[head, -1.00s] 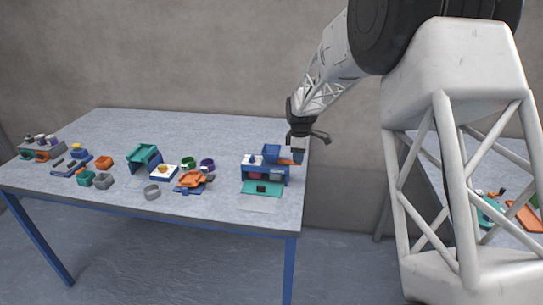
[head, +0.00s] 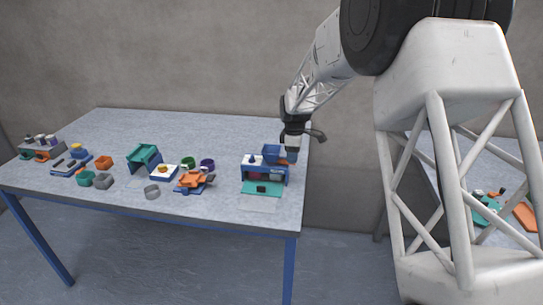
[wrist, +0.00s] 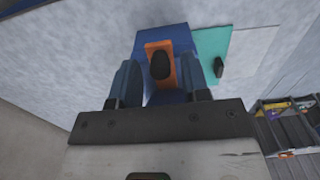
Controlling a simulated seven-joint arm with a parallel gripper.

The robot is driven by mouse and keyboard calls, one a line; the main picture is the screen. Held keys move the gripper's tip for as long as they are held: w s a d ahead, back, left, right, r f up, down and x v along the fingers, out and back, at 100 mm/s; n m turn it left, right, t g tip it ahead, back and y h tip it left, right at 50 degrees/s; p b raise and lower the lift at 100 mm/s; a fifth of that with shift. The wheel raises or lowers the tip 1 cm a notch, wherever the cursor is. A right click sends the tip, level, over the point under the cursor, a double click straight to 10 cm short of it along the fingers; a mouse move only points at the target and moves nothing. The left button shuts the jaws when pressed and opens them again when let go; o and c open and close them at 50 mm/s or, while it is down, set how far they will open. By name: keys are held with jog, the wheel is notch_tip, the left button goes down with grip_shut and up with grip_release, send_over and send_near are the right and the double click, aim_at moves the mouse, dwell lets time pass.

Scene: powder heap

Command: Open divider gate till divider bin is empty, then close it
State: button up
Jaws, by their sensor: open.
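The blue divider stand (head: 278,176) is at the right end of the table, with a blue bin (head: 271,150) on top and a teal tray (head: 262,188) at its front. An orange gate piece (wrist: 151,50) with a dark knob (wrist: 160,66) shows in the wrist view. My gripper (wrist: 168,72) is open, its two blue fingers either side of the knob, with no visible contact. In the head view my gripper (head: 290,152) is low at the stand's right side and partly covers the orange piece. I cannot see whether the bin holds powder.
The table's right edge is close to my gripper. The back of the table is clear.

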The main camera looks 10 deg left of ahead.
jog(key=shift+r, duration=3.55)
jog(key=shift+d, duration=0.1)
jog(key=shift+s+d+r, duration=0.15)
jog(key=shift+s+r, duration=0.05)
jog(key=s+d+r+m+t, duration=0.1)
jog(key=s+d+r+m, duration=0.6)
jog(key=s, duration=0.5)
jog(key=s+d+r+m, duration=0.2)
jog(key=s+d+r, duration=0.3)
jog(key=s+d, duration=0.65)
jog(key=s+d+f+m, duration=0.1)
jog(key=s+d+m, duration=0.1)
jog(key=s, duration=0.7)
jog(key=s+d+f+m+t, duration=0.1)
jog(key=s+m, duration=0.3)
jog(key=s, duration=0.6)
jog(key=s+d+f+m, duration=0.2)
jog(key=s+d+m, duration=0.1)
jog(key=s, duration=0.7)
jog(key=shift+s+d+t, duration=0.2)
jog(key=shift+d+t, duration=0.1)
jog(key=shift+d, duration=0.15)
